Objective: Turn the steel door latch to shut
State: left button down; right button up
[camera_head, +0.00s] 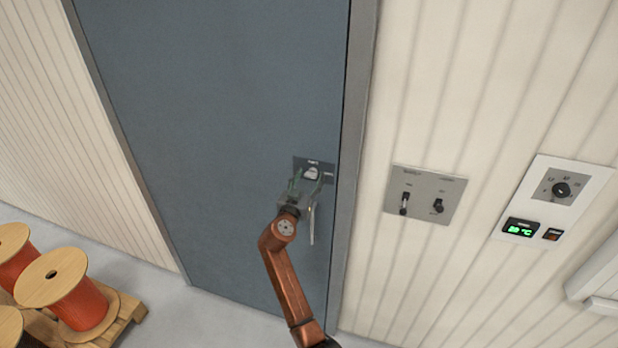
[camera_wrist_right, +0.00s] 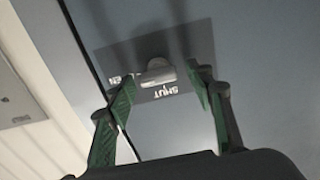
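The steel latch (camera_head: 311,173) sits on a small dark plate (camera_head: 300,163) near the right edge of the blue-grey door (camera_head: 215,110). My right gripper (camera_head: 307,182) is at the latch. In the right wrist view the latch (camera_wrist_right: 157,74) lies between the two green fingers of the gripper (camera_wrist_right: 160,80). The fingers stand apart, and gaps show beside the latch. The plate (camera_wrist_right: 190,43) appears upside down there, with SHUT beside the latch. The latch's bar lies roughly across that word, toward a second, unclear word at the left. My left gripper is out of view.
A grey switch panel (camera_head: 425,207) and a white control panel (camera_head: 590,180) with a green display are on the ribbed wall at the right. Orange cable reels (camera_head: 82,305) stand on a wooden pallet (camera_head: 130,308) at the lower left. The door frame (camera_head: 360,110) borders the latch side.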

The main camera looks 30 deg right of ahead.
jog(key=c, duration=1.1)
